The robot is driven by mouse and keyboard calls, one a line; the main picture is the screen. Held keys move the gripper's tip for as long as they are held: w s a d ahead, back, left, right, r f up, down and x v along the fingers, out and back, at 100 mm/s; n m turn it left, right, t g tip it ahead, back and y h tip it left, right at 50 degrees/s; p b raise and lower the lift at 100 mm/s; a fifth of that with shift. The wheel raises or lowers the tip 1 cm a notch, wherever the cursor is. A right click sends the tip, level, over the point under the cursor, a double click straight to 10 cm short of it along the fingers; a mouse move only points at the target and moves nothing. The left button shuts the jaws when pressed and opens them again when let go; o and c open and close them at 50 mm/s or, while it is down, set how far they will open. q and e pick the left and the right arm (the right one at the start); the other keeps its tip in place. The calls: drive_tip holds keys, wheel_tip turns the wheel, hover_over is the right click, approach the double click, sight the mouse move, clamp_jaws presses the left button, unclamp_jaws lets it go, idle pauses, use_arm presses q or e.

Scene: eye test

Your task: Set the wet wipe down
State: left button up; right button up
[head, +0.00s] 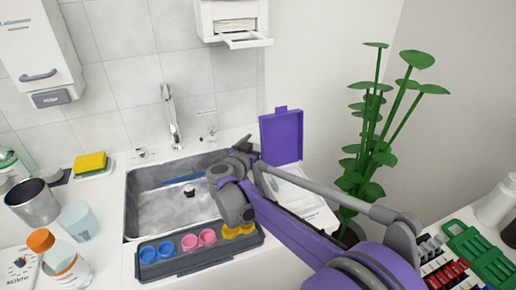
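No wet wipe can be made out in the head view. A wipes box with a raised purple lid (282,137) and a white body (316,212) stands right of the sink, partly hidden behind my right arm. My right arm comes in from the lower right and reaches over the sink's right edge. Its gripper (240,150) is small and turned away, near the sink's back right corner and left of the purple lid. I cannot tell whether it is open or holds anything. My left gripper is not in view.
The grey sink (131,206) has a blue strip (184,178) inside. A tray (190,264) of coloured cups lies in front. A yellow sponge (91,162), metal cup (34,203) and orange-capped bottle (62,264) stand left. A plant (375,140) and vial rack (450,275) are right.

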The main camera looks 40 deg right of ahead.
drive_tip(key=shift+f, duration=0.7)
drive_tip(key=shift+f, duration=0.1)
drive_tip(key=o, duration=1)
drive_tip(key=shift+c, duration=0.2)
drive_tip(key=shift+a+r, duration=0.1)
drive_tip(key=shift+r, duration=0.1)
drive_tip(key=p+v, duration=0.1)
drive_tip(key=v, duration=0.6)
drive_tip(key=shift+s+a+f, duration=0.1)
drive_tip(key=shift+a, duration=0.05)
